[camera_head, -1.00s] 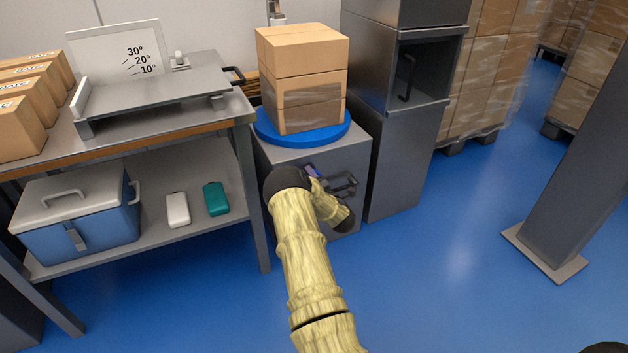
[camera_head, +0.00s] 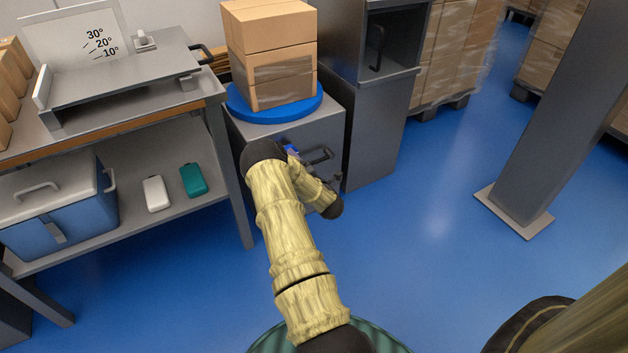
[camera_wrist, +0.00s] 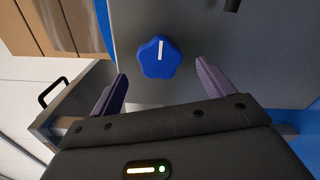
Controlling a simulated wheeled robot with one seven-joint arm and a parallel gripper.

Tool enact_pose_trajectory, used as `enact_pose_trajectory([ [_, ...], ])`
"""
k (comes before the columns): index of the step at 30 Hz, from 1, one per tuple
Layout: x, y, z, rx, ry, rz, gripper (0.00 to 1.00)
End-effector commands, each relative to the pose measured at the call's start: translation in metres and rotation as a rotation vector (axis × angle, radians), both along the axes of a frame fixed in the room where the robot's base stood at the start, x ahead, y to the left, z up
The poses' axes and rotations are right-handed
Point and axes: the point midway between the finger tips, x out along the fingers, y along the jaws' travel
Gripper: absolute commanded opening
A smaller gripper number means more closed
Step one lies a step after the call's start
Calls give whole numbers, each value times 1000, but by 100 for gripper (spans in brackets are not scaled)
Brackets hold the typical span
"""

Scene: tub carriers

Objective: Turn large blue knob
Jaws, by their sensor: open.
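The large blue knob (camera_wrist: 159,58) is star-shaped with a white line on it, on the front of a grey cabinet. In the wrist view it lies between and beyond the two spread fingers of my gripper (camera_wrist: 160,88), which is open and empty. In the head view my forearm hides most of the knob; only a small blue bit (camera_head: 291,149) shows beside my arm. The gripper fingers are hard to make out there. The knob's white line points nearly straight up in the wrist view.
The grey cabinet (camera_head: 330,130) bears a blue turntable (camera_head: 240,107) with stacked cartons (camera_head: 270,50). A workbench (camera_head: 150,118) stands at left, a dark post (camera_head: 545,130) at right. The blue floor between is clear.

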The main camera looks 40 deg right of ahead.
Motion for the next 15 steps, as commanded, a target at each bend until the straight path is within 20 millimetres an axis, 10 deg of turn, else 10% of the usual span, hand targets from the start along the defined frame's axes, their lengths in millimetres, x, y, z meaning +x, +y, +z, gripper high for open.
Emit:
enact_pose_trajectory([
  [15,-98,22,2,1,4,-3,81],
])
